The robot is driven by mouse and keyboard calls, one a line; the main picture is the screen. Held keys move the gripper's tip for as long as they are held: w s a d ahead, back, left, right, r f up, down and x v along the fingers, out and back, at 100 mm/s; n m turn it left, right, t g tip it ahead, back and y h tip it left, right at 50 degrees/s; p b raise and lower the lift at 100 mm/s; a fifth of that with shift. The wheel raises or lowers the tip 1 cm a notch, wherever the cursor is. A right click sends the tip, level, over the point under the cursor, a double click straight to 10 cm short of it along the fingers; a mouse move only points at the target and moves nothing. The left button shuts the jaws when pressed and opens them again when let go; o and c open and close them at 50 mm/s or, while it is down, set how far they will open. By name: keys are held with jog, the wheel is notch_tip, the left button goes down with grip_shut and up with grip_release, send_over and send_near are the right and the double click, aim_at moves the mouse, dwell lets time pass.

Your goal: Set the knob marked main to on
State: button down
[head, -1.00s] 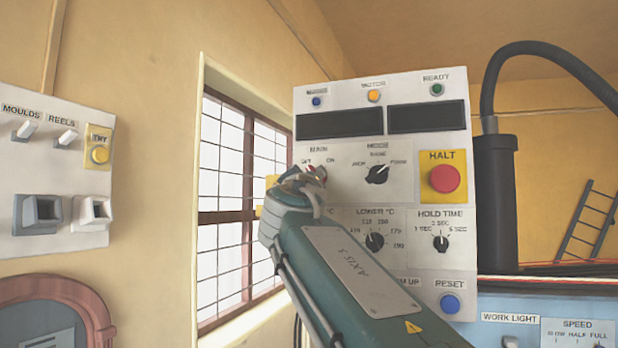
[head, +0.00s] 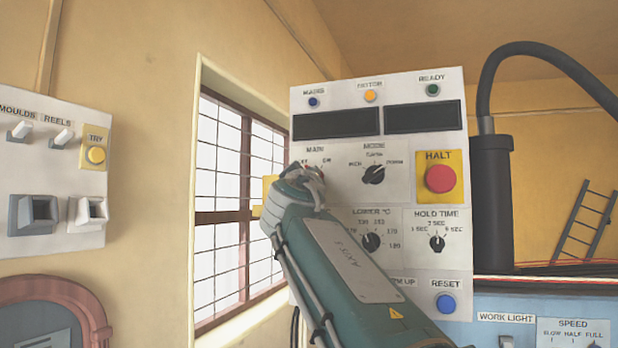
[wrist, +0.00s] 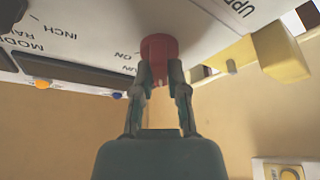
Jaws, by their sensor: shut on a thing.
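The main knob (wrist: 158,47) is red and shows in the wrist view between my two fingertips, against the white panel face. My gripper (wrist: 158,84) is shut on it from both sides. In the head view my gripper (head: 306,174) is at the panel, just below the MAIN label (head: 315,150), and hides most of the knob. Small position words stand to the left and right under that label, partly covered by my gripper. Which position the knob points to cannot be told.
The control panel (head: 398,94) also carries the mode knob (head: 374,174), the red HALT button (head: 440,179), the hold time knob (head: 437,242) and the blue RESET button (head: 445,303). A second panel (head: 45,163) hangs on the left wall. A yellow block (wrist: 280,51) juts out beside the main knob.

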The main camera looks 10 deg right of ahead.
jog(key=shift+w+f+m, duration=0.1)
jog(key=shift+f+m, duration=0.05)
jog(key=shift+m, duration=0.35)
jog(key=m+g+h, duration=0.1)
jog(key=m+h, duration=0.1)
jog(key=m, duration=0.4)
jog(key=m+g+h, duration=0.2)
jog(key=m+h, duration=0.1)
jog(key=m, duration=0.3)
jog(key=m+g+h, duration=0.2)
jog(key=m+h, duration=0.1)
jog(key=m, duration=0.3)
jog(key=shift+w+a+m, duration=0.15)
jog(key=shift+m, duration=0.55)
jog(key=shift+f, duration=0.1)
jog(key=c, duration=0.7)
grip_release()
jog(key=shift+o, duration=0.2)
